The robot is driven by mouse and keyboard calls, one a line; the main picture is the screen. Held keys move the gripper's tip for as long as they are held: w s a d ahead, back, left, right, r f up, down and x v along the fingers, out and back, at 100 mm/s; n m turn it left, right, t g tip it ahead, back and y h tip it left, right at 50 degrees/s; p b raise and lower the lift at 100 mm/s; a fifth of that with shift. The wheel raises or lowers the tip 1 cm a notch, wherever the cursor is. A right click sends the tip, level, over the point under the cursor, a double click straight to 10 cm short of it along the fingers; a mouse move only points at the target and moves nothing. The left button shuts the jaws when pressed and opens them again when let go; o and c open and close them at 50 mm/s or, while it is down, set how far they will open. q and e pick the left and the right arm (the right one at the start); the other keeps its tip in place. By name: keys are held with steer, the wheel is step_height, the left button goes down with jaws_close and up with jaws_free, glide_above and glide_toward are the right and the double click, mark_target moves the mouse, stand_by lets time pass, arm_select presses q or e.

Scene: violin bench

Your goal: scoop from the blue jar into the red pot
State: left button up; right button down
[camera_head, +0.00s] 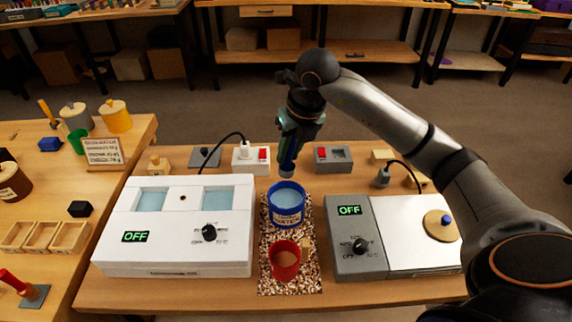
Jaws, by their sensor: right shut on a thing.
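The blue jar (287,217) stands upright on a speckled mat in the middle of the bench, with a label on its front and pale blue contents. The red pot (285,272) stands on the same mat, nearer to me; its inside looks brownish. My right gripper (291,146) is above and behind the blue jar, pointing down. My left gripper is out of view.
A white two-well bath (180,255) stands left of the mat (290,288); a grey and white heater unit (352,262) stands right. Both displays read OFF. Switch boxes (333,158) with cables are behind. A side table at left holds jars and small boxes.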

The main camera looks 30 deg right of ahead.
mark_target(291, 168)
steer(key=shift+f+b, duration=0.5)
steer(key=shift+f, duration=0.2)
step_height(291, 168, down, 5)
steer(key=b, duration=0.4)
step_height(291, 168, down, 5)
steer(key=b, duration=0.3)
steer(key=shift+b, duration=0.4)
steer(key=shift+f, duration=0.3)
steer(key=shift+f+b, duration=0.25)
steer(key=shift+b, duration=0.15)
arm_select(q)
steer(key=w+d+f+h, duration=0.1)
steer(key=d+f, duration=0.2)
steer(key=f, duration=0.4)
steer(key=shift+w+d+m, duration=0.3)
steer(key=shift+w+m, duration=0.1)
arm_select(e)
steer(key=shift+f, duration=0.25)
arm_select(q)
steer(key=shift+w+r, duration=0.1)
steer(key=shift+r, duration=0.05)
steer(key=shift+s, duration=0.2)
